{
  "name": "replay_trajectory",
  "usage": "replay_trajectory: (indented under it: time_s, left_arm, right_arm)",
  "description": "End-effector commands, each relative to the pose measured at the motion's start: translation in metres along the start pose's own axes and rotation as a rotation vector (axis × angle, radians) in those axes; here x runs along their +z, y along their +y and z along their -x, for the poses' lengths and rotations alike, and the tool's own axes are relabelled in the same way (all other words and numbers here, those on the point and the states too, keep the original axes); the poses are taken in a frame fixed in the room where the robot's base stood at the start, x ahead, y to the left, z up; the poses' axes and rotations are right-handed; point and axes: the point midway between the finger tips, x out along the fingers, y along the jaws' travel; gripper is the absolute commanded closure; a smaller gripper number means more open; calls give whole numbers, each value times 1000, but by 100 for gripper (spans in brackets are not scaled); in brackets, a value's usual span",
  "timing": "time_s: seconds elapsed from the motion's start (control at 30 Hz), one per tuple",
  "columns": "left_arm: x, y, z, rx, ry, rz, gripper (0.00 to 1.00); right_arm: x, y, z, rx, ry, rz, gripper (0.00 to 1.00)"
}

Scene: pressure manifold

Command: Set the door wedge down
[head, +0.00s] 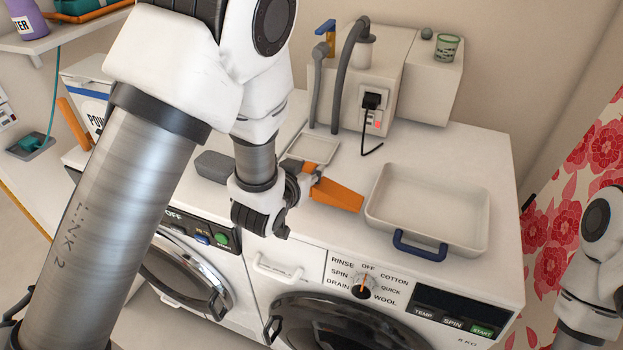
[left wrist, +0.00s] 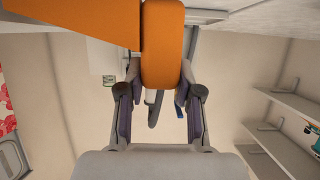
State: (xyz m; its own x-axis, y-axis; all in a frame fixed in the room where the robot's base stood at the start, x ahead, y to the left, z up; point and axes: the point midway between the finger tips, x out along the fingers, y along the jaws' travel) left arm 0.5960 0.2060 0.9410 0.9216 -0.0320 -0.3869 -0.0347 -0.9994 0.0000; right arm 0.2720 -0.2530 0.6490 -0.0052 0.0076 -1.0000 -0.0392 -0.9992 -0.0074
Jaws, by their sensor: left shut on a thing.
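The orange door wedge (head: 336,194) is over the white top of the washing machines, left of the white tray. In the left wrist view the wedge (left wrist: 162,45) sits between the two fingers of the left gripper (left wrist: 162,80). My right arm shows at the right edge, but its gripper is out of view.
A white tray (head: 381,197) with a blue handle stands right of the wedge. A small pale tray (head: 318,149) and a grey block (head: 213,166) lie nearby. A boxy unit with pipes and a plugged black cable (head: 371,101) stands behind. The machines' front edge is close.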

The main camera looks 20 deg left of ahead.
Motion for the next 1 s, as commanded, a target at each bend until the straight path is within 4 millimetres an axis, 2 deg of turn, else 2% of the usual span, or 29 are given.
replay_trajectory:
  time_s: [0.03,0.13,0.47,0.5,0.53,0.87,1.0]
  left_arm:
    - [11,0,-4,0,-4,1,100]
    - [22,0,-9,-1,0,2,100]
    - [26,0,-11,0,1,1,100]
    - [25,0,-10,0,1,1,51]
    - [24,0,-10,0,1,1,41]
    - [22,0,-9,0,1,0,40]
    - [22,0,5,0,1,-2,40]
  right_arm:
    - [0,0,0,0,0,0,60]
    - [0,0,0,0,-1,0,60]
    - [0,0,-4,0,0,0,60]
    - [0,0,-2,0,-1,0,60]
    - [0,0,-2,0,0,0,60]
    - [0,0,1,0,0,0,60]
    - [0,0,-2,0,0,0,60]
